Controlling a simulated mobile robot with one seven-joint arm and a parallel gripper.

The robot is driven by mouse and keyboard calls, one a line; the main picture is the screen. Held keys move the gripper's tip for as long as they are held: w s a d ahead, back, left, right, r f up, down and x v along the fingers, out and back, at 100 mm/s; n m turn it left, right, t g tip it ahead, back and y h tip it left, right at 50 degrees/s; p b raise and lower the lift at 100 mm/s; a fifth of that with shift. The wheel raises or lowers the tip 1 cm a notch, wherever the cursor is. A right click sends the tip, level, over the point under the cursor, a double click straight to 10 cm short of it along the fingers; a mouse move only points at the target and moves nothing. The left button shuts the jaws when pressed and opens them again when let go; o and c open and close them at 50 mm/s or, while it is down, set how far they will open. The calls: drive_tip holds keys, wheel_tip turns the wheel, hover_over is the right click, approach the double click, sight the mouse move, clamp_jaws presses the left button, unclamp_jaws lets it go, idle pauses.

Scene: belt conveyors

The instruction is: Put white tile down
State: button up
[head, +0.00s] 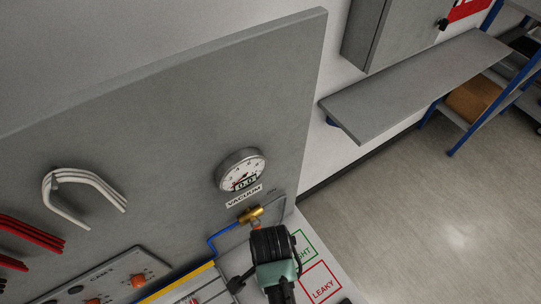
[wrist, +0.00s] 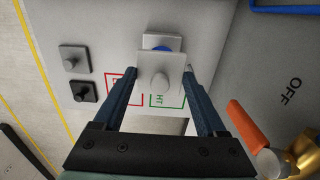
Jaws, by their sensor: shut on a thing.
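My gripper (wrist: 162,80) is shut on a white tile (wrist: 147,62) with a round knob, the fingertips at its left and right edges in the wrist view. The tile hangs over a pale worktop, in front of the red and green outlined squares; I cannot tell whether it touches the surface. The red square reads LEAKY (head: 323,284) in the head view, and the green square (head: 303,247) is partly covered by my gripper (head: 272,248). My gripper hides the tile in the head view.
A grey tile (wrist: 74,58) and a black tile (wrist: 83,91), both knobbed, lie left of my gripper. A pale plate with a blue patch (wrist: 161,48) shows just beyond the held tile. A vacuum gauge (head: 240,170) and brass valve (head: 251,215) are on the grey panel.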

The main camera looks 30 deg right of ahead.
drive_tip(key=shift+f, duration=2.05)
drive_tip(key=shift+w+f, duration=0.1)
drive_tip(key=o, duration=1.3)
wheel_tip(320, 180, up, 12)
drive_tip(key=shift+r+b, duration=0.1)
drive_tip(key=shift+b, duration=0.25)
